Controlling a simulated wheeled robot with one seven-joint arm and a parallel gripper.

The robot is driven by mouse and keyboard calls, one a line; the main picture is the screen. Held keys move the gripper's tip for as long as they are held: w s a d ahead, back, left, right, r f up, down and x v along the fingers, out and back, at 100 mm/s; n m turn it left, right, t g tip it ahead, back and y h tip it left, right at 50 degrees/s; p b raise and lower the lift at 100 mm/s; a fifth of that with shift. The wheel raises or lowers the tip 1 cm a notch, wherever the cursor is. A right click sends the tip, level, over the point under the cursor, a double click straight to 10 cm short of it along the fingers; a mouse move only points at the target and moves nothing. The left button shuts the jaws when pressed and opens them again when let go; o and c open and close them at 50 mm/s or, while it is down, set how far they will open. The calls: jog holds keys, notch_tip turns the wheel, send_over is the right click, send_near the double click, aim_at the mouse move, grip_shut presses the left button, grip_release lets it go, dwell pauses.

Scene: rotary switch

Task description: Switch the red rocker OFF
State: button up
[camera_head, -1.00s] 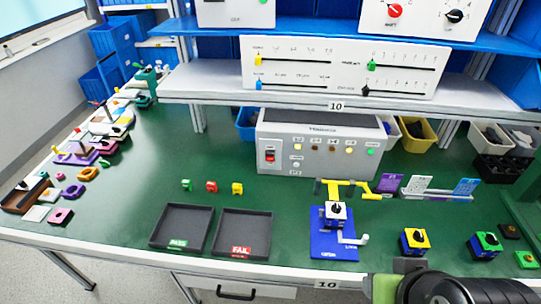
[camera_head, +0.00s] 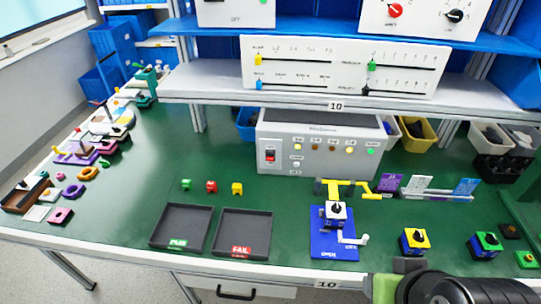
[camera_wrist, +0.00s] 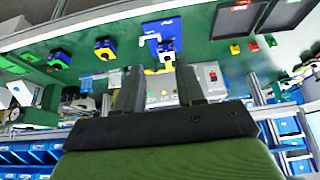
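The red rocker (camera_head: 270,156) sits in a white plate at the left end of the front face of a light grey box (camera_head: 320,155) on the green bench. Its ON or OFF position is too small to tell. In the wrist view the rocker shows as a small red patch (camera_wrist: 212,77) on the box, to the right of the fingers. My gripper (camera_wrist: 160,78) is open and empty, its two dark fingers apart, with the box some way beyond them. In the head view the gripper is not seen; only part of my arm shows at the bottom right.
A blue fixture (camera_head: 330,246) with a yellow clamp (camera_head: 350,186) stands in front of the box's right half. Black trays (camera_head: 182,227) lie at front left, with small coloured blocks (camera_head: 211,187) behind them. A shelf (camera_head: 215,84) overhangs behind. The bench directly before the rocker is clear.

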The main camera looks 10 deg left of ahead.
jog(key=shift+c, duration=0.3)
grip_shut()
dwell(1.7)
